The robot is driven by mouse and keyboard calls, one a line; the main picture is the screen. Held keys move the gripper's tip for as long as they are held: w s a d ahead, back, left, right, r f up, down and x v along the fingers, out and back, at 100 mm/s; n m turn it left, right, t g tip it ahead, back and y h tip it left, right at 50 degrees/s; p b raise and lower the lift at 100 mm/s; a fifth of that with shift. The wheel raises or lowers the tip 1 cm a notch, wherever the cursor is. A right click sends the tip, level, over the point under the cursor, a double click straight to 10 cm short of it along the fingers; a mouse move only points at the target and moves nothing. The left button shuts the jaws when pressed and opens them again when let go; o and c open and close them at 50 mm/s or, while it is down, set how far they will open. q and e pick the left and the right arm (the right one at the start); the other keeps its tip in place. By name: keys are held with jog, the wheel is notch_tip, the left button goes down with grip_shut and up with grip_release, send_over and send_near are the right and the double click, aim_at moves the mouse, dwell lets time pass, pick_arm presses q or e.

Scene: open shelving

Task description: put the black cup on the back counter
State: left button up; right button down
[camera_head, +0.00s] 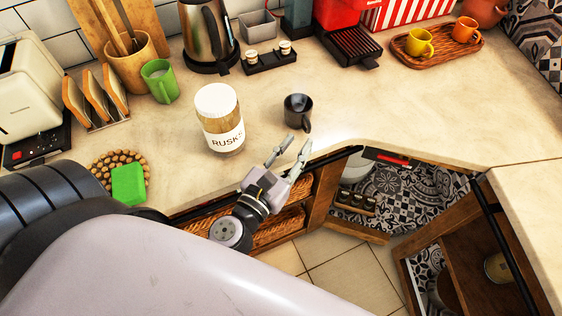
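The black cup (298,111) stands upright on the beige counter (350,100), its handle towards the front edge. My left gripper (292,146) is just in front of the cup, over the counter's front edge. Its fingers are spread apart with nothing between them, and the fingertips are close to the cup's handle but appear clear of it. My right gripper does not show.
A RUSKS jar (220,118) stands left of the cup. A green mug (159,81), a kettle (207,36) and a toast rack (97,102) are further left. A wooden tray (440,60) holds yellow and orange cups. Open cupboards (400,190) lie below. Counter right of the cup is clear.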

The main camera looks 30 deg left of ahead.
pick_arm(q)
jog(key=s+b, duration=0.2)
jog(key=s, duration=0.1)
jog(key=s+b, duration=0.1)
jog(key=shift+s+a+f, duration=0.15)
jog(key=shift+f, duration=0.15)
jog(key=shift+s+r+b, duration=0.3)
jog(key=shift+s+b, duration=0.25)
jog(key=shift+s, duration=0.35)
